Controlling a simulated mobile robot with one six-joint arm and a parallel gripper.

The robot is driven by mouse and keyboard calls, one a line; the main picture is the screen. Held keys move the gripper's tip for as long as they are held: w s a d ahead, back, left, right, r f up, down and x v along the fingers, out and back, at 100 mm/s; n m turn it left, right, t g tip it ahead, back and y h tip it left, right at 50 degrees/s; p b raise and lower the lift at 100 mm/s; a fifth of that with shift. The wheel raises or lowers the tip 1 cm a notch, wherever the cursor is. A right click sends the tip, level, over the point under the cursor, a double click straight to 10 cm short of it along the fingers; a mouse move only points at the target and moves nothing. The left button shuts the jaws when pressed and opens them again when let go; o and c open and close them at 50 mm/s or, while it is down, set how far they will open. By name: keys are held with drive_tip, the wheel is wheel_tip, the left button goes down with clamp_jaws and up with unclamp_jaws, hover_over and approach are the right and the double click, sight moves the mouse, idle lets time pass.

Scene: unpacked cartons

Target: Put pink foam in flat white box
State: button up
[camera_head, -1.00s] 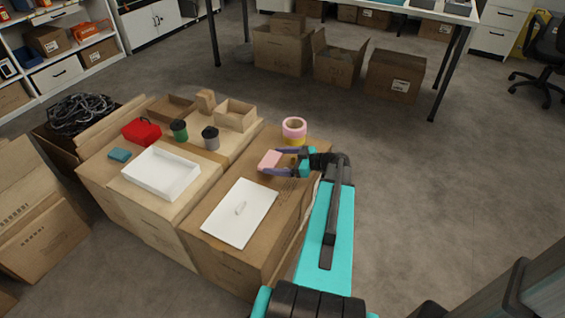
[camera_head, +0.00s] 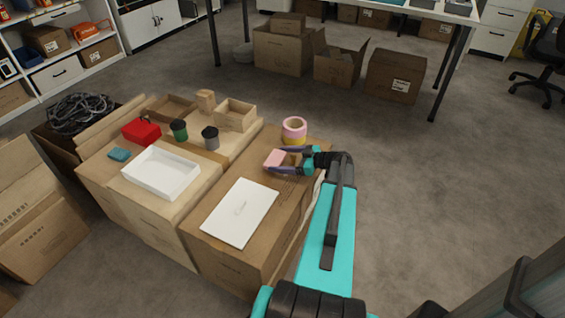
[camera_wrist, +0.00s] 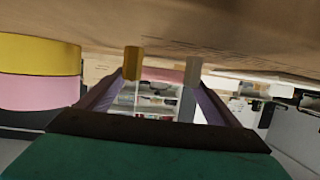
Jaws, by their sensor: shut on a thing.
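The pink foam (camera_head: 275,159) is a small pale pink block over the far part of the right carton top. My gripper (camera_head: 279,160) is shut on it, with one purple finger on either side. In the wrist view, a strip of the foam (camera_wrist: 163,76) shows between the fingertips (camera_wrist: 161,70), close to the carton surface; whether it touches is unclear. The flat white box (camera_head: 160,172) is open-topped and looks empty. It stands on the left carton, to the left of my gripper.
A flat white panel (camera_head: 240,212) lies on the right carton (camera_head: 207,236), between gripper and front edge. Stacked pink and yellow rolls (camera_head: 294,130) stand just behind my gripper. A red item (camera_head: 141,131), green jar (camera_head: 179,130), grey jar (camera_head: 210,138) and teal item (camera_head: 119,155) surround the white box.

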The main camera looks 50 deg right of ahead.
drive_tip(key=shift+f, duration=0.75)
drive_tip(key=shift+f, duration=0.15)
drive_tip(key=o, duration=0.9)
drive_tip(key=shift+s+r, duration=0.1)
drive_tip(key=shift+r, duration=0.1)
drive_tip(key=v, duration=1.1)
drive_tip(key=shift+s+d+p, duration=0.2)
drive_tip(key=shift+s+p, duration=0.15)
drive_tip(key=shift+p, duration=0.05)
